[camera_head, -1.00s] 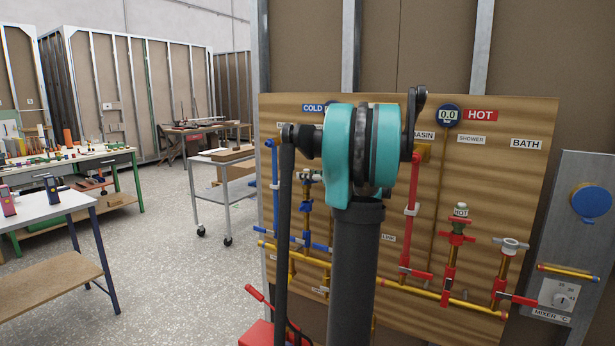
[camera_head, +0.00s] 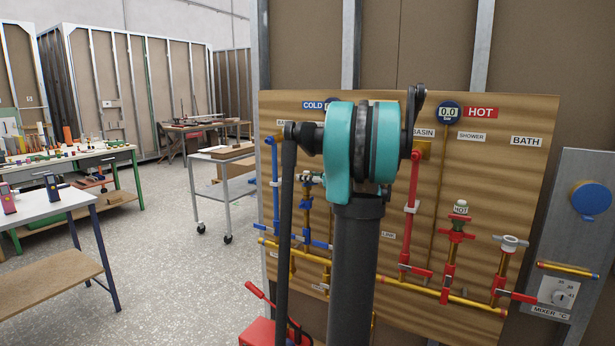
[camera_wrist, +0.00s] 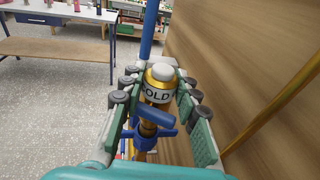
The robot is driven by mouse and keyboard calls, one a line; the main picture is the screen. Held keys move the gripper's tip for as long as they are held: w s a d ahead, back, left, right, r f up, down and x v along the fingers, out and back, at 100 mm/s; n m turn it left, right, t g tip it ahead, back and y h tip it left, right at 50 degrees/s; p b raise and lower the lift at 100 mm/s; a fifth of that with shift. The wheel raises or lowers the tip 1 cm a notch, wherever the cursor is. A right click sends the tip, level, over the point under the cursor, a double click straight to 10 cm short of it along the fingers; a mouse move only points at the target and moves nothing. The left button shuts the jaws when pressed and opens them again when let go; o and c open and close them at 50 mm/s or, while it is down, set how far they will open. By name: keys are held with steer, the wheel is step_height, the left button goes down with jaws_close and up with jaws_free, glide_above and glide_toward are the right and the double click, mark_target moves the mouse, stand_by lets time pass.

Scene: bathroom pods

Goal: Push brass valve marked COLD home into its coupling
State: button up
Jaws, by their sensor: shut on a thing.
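The brass valve marked COLD (camera_wrist: 158,82) has a gold body, a pale cap and a white band on which "OLD" reads. It shows in the wrist view between the pads of my gripper (camera_wrist: 161,90), which is shut on it. A blue lever (camera_wrist: 154,114) stands below the band, and a blue fitting (camera_wrist: 150,131) sits under it on the brass pipe. I cannot tell whether the valve is fully seated in its coupling; the lever and fingers cover the joint. In the head view my arm hides most of this spot.
The wooden pipe board (camera_head: 520,190) stands close on the right of my gripper in the wrist view. A blue pipe (camera_wrist: 148,30) rises just beyond the valve. The HOT valve (camera_head: 460,208) and red pipe (camera_head: 411,205) are to the right. Open floor (camera_head: 170,270) lies to the left.

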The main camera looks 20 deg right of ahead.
steer(key=shift+f, duration=0.8)
steer(key=o, duration=1.2)
steer(key=shift+v, duration=6)
steer(key=shift+a+f, duration=0.1)
steer(key=shift+a, duration=0.05)
